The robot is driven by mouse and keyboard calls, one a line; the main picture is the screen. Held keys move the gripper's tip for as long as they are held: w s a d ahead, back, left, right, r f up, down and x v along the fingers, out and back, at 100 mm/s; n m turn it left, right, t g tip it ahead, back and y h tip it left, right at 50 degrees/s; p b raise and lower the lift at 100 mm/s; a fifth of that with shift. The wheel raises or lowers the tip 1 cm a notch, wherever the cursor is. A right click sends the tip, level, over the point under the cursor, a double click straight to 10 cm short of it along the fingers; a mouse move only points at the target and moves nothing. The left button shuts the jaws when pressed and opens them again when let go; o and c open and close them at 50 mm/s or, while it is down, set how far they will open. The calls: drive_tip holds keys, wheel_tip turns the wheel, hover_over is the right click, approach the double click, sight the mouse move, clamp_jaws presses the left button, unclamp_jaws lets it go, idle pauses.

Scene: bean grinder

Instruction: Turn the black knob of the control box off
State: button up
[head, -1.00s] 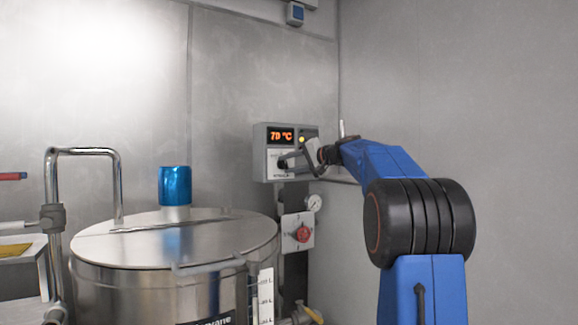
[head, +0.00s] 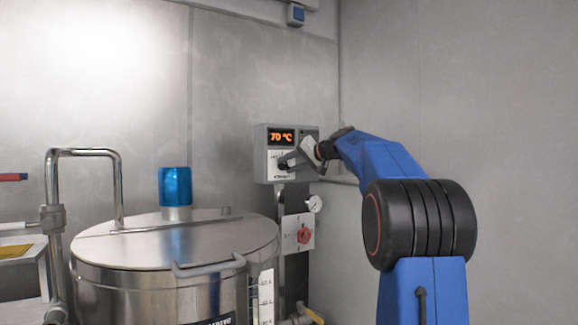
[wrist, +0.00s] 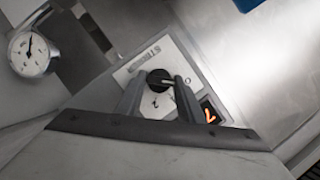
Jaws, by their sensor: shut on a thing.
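The control box (head: 264,160) is mounted on the back wall, with an orange lit display (head: 281,136) reading 70 °C. Its black knob (wrist: 157,78) sits on the white lower panel (wrist: 143,66), between the fingertips in the wrist view. My gripper (wrist: 160,84) is shut on the knob, its two fingers on either side of it. In the head view my gripper (head: 287,162) reaches the box from the right and partly covers the knob and panel. The yellow light does not show in the head view now.
A steel tank (head: 175,250) with a blue cap (head: 175,186) stands at the left. The bare right wall is close to my arm.

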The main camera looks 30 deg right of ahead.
drive_tip(key=shift+f, duration=0.1)
drive_tip(key=o, duration=1.1)
drive_tip(key=shift+c, duration=0.2)
drive_tip(key=v, duration=1.7)
drive_tip(key=shift+s, duration=0.2)
drive_tip(key=shift+s+d, duration=0.1)
